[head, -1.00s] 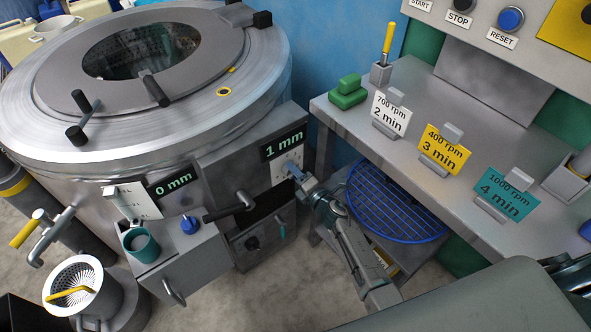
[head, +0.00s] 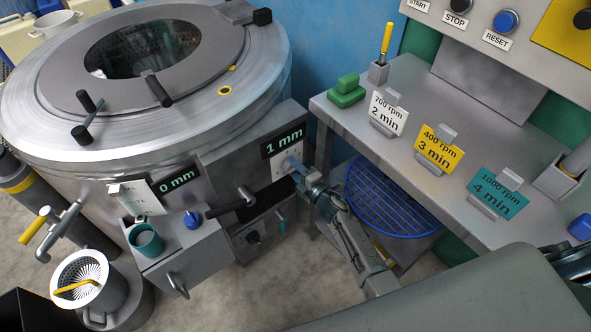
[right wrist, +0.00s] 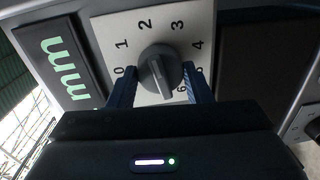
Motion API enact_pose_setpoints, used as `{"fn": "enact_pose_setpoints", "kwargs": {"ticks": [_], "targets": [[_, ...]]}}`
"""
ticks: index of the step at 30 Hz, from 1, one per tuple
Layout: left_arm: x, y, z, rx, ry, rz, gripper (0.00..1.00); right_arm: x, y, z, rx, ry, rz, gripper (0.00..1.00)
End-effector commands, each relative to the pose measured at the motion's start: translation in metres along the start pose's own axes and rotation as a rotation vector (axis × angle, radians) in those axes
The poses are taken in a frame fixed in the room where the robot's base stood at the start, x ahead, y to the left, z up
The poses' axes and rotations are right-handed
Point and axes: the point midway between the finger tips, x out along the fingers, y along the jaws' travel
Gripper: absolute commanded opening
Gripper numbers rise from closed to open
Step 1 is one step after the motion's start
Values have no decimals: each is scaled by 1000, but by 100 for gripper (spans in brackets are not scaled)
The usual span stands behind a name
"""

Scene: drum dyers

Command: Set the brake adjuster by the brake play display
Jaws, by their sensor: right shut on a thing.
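The brake adjuster is a grey knob (right wrist: 160,72) on a white dial plate (right wrist: 118,27) numbered from 0 upward; its lower numbers are partly hidden by my fingers. My right gripper (head: 297,170) is shut on this knob, with one blue finger on each side of it in the right wrist view. The knob's ridge points toward the bottom of that view. A display (head: 284,142) beside the dial reads 1 mm in green in the head view; only "mm" shows in the wrist view. Another display (head: 175,179) to the left reads 0 mm. My left gripper is out of view.
A grey box with a teal cup (head: 146,240) and a blue knob (head: 191,219) is further left. A steel bench (head: 425,120) with rpm cards and a blue round grate (head: 385,200) lie to the right.

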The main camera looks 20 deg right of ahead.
Motion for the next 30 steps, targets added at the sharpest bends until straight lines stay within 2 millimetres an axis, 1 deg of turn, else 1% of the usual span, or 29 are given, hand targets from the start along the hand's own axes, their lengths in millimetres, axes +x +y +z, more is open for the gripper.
{"fn": "enact_pose_setpoints", "kwargs": {"ticks": [2, 3, 5, 6, 14, 17, 20, 26, 30], "targets": [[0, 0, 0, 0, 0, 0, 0, 0, 0, 1, -1, -1, -1, 22], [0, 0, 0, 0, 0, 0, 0, 0, 0, 1, -1, -1, -1, 47], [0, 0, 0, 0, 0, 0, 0, 0, 0, 1, -1, -1, -1, 59], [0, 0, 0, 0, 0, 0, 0, 0, 0, 1, -1, -1, -1, 66], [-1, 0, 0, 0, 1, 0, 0, 0, 0, 0, -1, 0, 0, 67], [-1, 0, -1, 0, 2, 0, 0, -5, -1, 0, -1, 0, -1, 67], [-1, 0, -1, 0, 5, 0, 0, -17, -1, 0, -1, -1, -2, 67], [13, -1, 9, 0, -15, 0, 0, -58, -1, 0, -2, 0, -3, 67], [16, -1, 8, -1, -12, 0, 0, -84, -1, 0, -1, 0, -2, 67]]}}
